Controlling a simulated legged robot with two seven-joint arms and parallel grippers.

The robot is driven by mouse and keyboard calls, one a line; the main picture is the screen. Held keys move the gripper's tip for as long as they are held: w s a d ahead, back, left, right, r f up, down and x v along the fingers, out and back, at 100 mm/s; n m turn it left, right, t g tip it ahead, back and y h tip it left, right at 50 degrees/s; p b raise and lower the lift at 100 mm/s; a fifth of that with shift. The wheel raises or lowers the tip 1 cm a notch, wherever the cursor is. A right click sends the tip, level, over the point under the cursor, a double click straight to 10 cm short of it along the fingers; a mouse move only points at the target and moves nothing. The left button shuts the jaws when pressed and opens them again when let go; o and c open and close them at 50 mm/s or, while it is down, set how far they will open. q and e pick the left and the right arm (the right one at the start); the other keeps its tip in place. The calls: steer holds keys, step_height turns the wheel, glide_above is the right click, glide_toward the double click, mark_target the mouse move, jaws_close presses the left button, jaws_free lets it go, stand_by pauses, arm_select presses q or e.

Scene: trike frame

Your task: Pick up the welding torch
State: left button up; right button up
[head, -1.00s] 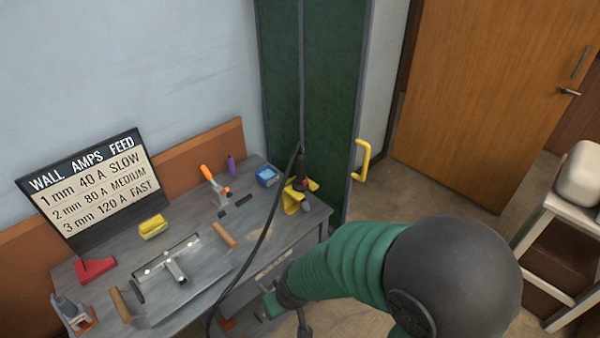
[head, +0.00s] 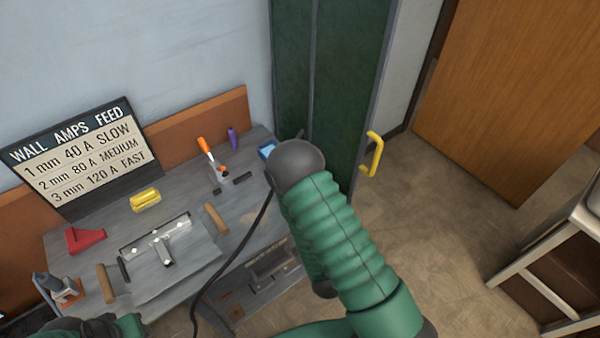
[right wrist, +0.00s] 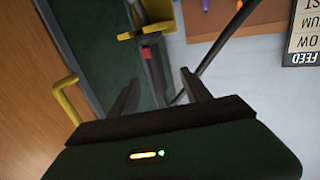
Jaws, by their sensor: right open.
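The welding torch (right wrist: 154,72) shows in the right wrist view as a dark handle with a red trigger, standing at the yellow holder (right wrist: 156,29). My right gripper (right wrist: 160,74) is open, with one finger on each side of the torch handle in the picture. I cannot tell whether either finger touches it. In the head view my right arm hides the torch, the holder and the right gripper. Part of my left arm shows at the bottom left of that view; its jaws are not visible.
A black cable (head: 233,237) loops down over the workbench (head: 105,225) edge. The green cabinet (head: 335,75) with a yellow handle (head: 374,155) stands close by. The sign (head: 80,155), an orange-handled tool (head: 206,150) and a yellow block (head: 145,200) are on the bench to the left.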

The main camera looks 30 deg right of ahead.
steer(key=b+x, duration=0.2)
steer(key=x, duration=0.1)
steer(key=r+b+x, duration=0.1)
steer(key=b+x, duration=0.2)
steer(key=x, duration=0.1)
steer(key=b+x, duration=0.2)
steer(key=x, duration=0.2)
steer(key=shift+d+r+b, duration=0.15)
steer(key=shift+d+b, duration=0.05)
steer(key=shift+b, duration=0.1)
steer(key=w+d, duration=0.2)
steer(key=w, duration=0.1)
steer(key=shift+w+d+f, duration=0.25)
steer(key=shift+w+d, duration=0.05)
steer(key=shift+d, duration=0.05)
steer(key=shift+w+d+f, duration=0.1)
steer(key=shift+w+d, duration=0.05)
steer(key=shift+a+r, duration=0.2)
steer(key=shift+a, duration=0.25)
steer(key=c, duration=1)
steer(key=shift+d, duration=0.1)
jaws_close()
steer(key=shift+d, duration=0.1)
